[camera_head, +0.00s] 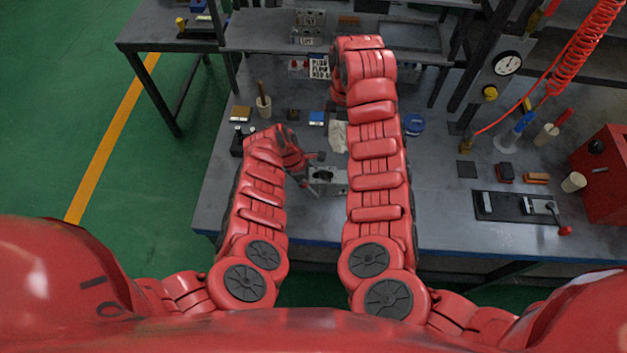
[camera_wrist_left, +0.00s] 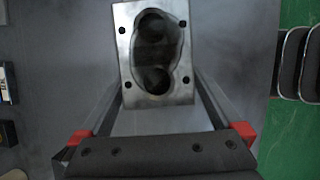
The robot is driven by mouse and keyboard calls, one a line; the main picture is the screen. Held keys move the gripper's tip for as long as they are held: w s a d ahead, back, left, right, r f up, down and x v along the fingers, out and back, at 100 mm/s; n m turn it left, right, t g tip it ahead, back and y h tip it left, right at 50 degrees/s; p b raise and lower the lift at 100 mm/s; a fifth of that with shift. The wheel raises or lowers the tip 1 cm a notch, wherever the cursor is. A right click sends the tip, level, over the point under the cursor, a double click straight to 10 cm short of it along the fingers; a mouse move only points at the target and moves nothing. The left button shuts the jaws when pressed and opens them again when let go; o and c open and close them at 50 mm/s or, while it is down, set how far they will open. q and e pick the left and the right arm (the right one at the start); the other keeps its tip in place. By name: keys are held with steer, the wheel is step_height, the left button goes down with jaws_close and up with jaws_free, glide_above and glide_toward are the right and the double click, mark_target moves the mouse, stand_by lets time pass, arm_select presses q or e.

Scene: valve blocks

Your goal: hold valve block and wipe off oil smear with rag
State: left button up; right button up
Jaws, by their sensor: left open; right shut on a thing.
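The grey metal valve block (camera_head: 327,178) sits on the workbench, partly covered by my right arm. In the left wrist view its top face (camera_wrist_left: 126,52) shows a dark recess with two round bores and corner holes. My left gripper (camera_head: 308,174) is open, its fingers (camera_wrist_left: 155,88) on either side of the block's near end; contact cannot be told. My right gripper (camera_head: 340,112) is largely hidden by its own arm, above the bench behind the block. A pale rag (camera_head: 338,136) shows just below it, and it is shut on this. I cannot make out an oil smear.
A cup with a brush (camera_head: 263,104) and small blocks stand at the bench's back left. A blue round item (camera_head: 413,124) lies right of my right arm. A black tray (camera_head: 515,207) and red cabinet (camera_head: 602,178) are at the right. A raised shelf (camera_head: 270,38) runs behind.

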arm_select(q)
jaws_close()
stand_by(0.6)
